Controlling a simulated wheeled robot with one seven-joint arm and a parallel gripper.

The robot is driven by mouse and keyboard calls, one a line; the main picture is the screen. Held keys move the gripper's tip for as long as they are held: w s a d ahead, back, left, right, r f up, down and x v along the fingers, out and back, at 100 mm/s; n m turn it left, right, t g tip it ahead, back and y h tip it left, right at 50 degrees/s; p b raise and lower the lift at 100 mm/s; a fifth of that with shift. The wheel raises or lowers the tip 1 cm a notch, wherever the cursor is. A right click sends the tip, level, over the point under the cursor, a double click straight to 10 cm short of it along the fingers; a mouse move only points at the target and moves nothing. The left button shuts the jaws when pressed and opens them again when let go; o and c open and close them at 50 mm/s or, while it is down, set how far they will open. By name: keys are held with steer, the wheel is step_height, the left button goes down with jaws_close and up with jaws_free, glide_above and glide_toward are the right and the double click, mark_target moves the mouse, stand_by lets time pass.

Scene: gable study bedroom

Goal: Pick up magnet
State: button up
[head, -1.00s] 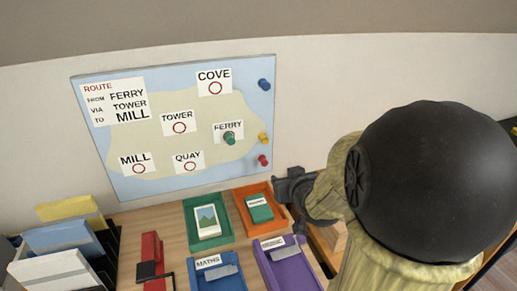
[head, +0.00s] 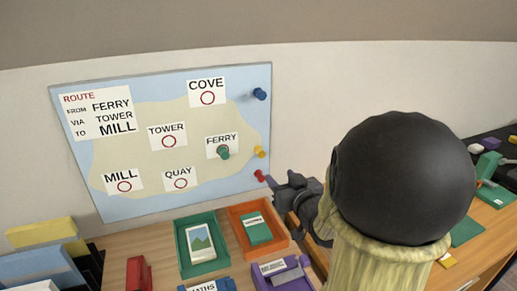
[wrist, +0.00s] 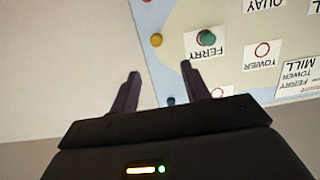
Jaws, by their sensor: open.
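A map board (head: 110,205) on the wall carries four round magnets. A green magnet (head: 223,153) sits at FERRY. A blue (head: 260,94), a yellow (head: 260,152) and a red magnet (head: 260,176) are down its right edge. My gripper (head: 271,182) is open and empty, right of the board's lower right edge, and looks close to the red magnet. In the wrist view my gripper (wrist: 160,71) has its fingers apart. The yellow magnet (wrist: 156,40) shows past the fingertips, the blue magnet (wrist: 171,101) between the fingers, and the green magnet (wrist: 208,38) to the right.
The route card (head: 103,112) reads from FERRY via TOWER to MILL. File folders (head: 42,232) stand at left. The wall right of the board is bare.

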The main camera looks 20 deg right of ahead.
steer(key=w+p, duration=0.1)
steer(key=p, duration=0.1)
glide_toward(262, 153)
steer(key=w+f, duration=0.1)
steer(key=w, duration=0.3)
steer(key=shift+w+a+f, duration=0.1)
steer(key=shift+a+f, duration=0.15)
steer(key=shift+a, duration=0.1)
steer(key=w, duration=0.5)
steer(key=shift+w+d+f+p, duration=0.1)
steer(key=shift+w+d+p, duration=0.05)
steer(key=shift+d+p, duration=0.25)
steer(key=shift+c, duration=0.5)
steer(key=c, duration=0.8)
